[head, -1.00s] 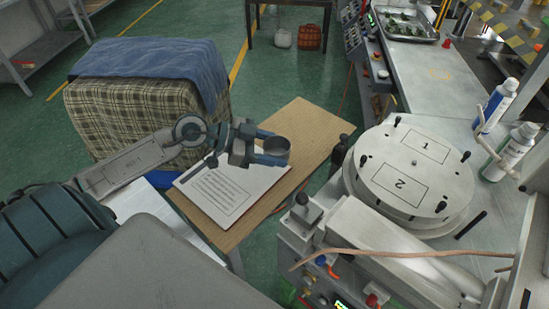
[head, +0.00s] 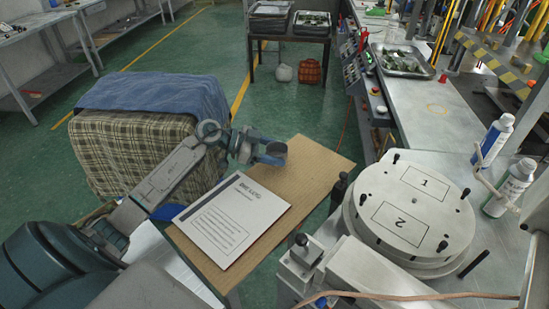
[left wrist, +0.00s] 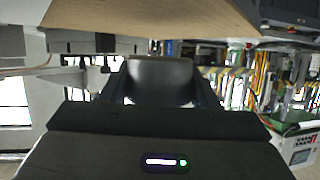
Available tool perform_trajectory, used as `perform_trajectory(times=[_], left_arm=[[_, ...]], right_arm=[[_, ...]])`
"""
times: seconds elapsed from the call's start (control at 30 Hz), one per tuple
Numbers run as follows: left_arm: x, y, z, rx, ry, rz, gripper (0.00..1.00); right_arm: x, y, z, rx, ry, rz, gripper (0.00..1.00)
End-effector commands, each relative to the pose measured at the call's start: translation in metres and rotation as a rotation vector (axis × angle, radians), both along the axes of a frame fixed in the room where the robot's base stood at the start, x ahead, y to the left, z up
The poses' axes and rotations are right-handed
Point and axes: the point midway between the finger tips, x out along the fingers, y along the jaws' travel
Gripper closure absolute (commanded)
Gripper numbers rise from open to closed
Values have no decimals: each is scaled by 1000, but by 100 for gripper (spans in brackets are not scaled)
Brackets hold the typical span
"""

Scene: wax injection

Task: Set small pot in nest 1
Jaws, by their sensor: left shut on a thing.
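The small pot (head: 276,149) is a dark grey metal cup, held over the far part of the brown board. My left gripper (head: 268,156) is shut on it. In the left wrist view the pot (left wrist: 160,80) sits between the fingers. Nest 1 (head: 425,183) is the outlined rectangle marked 1 on the round white turntable (head: 380,240), at the right and well apart from the pot. The nest looks empty. Nest 2 (head: 403,224) lies in front of it, also empty. My right gripper does not show.
A printed sheet (head: 230,220) lies on the brown board (head: 315,160). Black pegs (head: 467,193) stand around the turntable rim. Two white bottles (head: 512,185) stand to its right. A copper-coloured hose (head: 400,296) crosses the front. A cloth-covered block (head: 130,150) is at left.

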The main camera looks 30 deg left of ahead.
Motion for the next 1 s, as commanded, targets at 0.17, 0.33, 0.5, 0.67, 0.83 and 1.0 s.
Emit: perform_trajectory(times=[0.17,0.33,0.5,0.67,0.83,1.0], left_arm=[[6,3,-15,-5,5,0,69],[6,3,-34,-1,2,0,69],[6,4,-36,0,0,-1,69],[5,3,-37,0,0,-1,69],[6,4,-38,0,0,0,24],[5,4,-38,0,0,0,24]], right_arm=[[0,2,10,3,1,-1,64],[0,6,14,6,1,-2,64],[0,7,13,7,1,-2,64],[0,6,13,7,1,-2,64],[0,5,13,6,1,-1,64],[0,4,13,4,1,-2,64]])
